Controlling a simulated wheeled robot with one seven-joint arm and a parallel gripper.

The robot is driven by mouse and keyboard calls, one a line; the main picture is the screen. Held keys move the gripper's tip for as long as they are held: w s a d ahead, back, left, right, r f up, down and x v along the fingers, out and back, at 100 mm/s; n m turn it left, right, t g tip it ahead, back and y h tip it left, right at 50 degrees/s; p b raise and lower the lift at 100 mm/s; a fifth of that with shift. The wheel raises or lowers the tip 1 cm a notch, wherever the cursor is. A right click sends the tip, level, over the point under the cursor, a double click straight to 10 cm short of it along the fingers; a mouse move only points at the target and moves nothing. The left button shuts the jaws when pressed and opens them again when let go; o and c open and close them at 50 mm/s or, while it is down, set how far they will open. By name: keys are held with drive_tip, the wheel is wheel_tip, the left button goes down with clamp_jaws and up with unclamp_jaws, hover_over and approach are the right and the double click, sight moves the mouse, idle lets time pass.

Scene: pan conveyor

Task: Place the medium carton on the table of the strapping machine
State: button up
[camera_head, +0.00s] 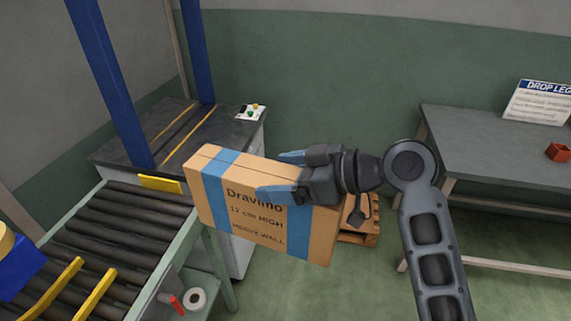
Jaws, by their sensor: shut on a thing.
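A brown carton (258,215) with blue bands and the print "Dravimo, 12 cm HIGH, HEAVY WALL" hangs in the air in the middle of the view, slightly tilted. My gripper (279,175) is shut on its right part, one blue-tipped finger on the front face and the other behind the top edge. The strapping machine's dark table (128,150) is at the back left, beneath a blue arch (110,85), with yellow lines on its top.
A roller conveyor (118,228) with yellow rails leads to the machine table; a yellow plate (160,184) stands at their junction. A control panel (251,112) sits at the table's back right corner. A grey-green table (490,155) stands right. A wooden pallet (362,238) lies behind my gripper.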

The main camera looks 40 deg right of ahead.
drive_tip(key=a+f+m+h, duration=0.2)
drive_tip(key=a+f+h, duration=0.1)
drive_tip(key=f, duration=1)
drive_tip(key=w+a+f+m+t+h, duration=0.1)
drive_tip(key=a+f+m+h, duration=0.2)
drive_tip(key=f, duration=1)
drive_tip(key=shift+f, duration=0.35)
drive_tip(key=shift+w+d, duration=0.1)
drive_tip(key=shift+d, duration=0.05)
